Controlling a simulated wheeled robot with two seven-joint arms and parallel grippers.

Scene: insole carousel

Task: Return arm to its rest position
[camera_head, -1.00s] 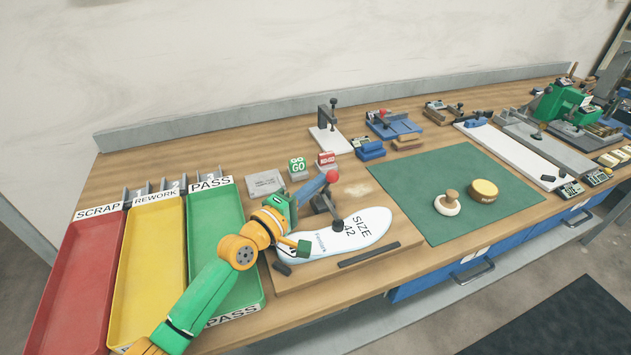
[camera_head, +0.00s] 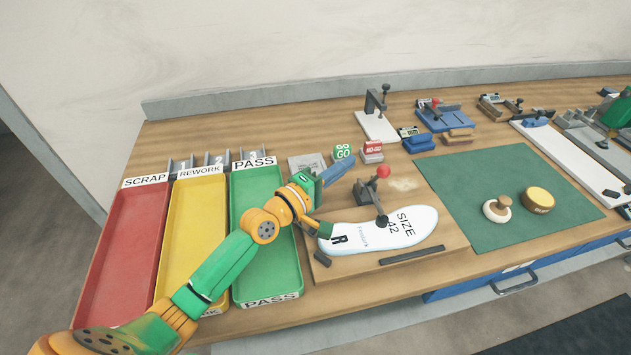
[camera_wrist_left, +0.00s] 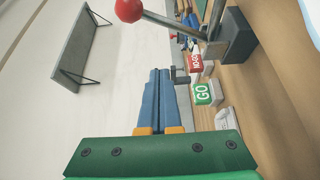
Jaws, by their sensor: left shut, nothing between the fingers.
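My left arm comes in from the lower left in the head view, across the green PASS tray (camera_head: 262,183). My left gripper (camera_head: 343,157) is shut and empty, its blue fingers pointing up and right near the green GO block. The fingers (camera_wrist_left: 158,88) also show side by side in the left wrist view. A white insole (camera_head: 385,232) marked SIZE 42 and R lies on a wooden board (camera_head: 445,252), to the right of and below the gripper. A clamp with a red knob (camera_head: 383,172) stands at the insole's upper edge, right of the gripper. My right gripper is not in view.
A red SCRAP tray (camera_head: 135,245) and yellow REWORK tray (camera_head: 196,225) stand at left. The GO block (camera_head: 343,152) and red NO-GO block (camera_head: 373,152) are close to my fingers. A green mat (camera_head: 465,185) with a wooden-knobbed pad (camera_head: 497,209) and a yellow round (camera_head: 538,200) lies right.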

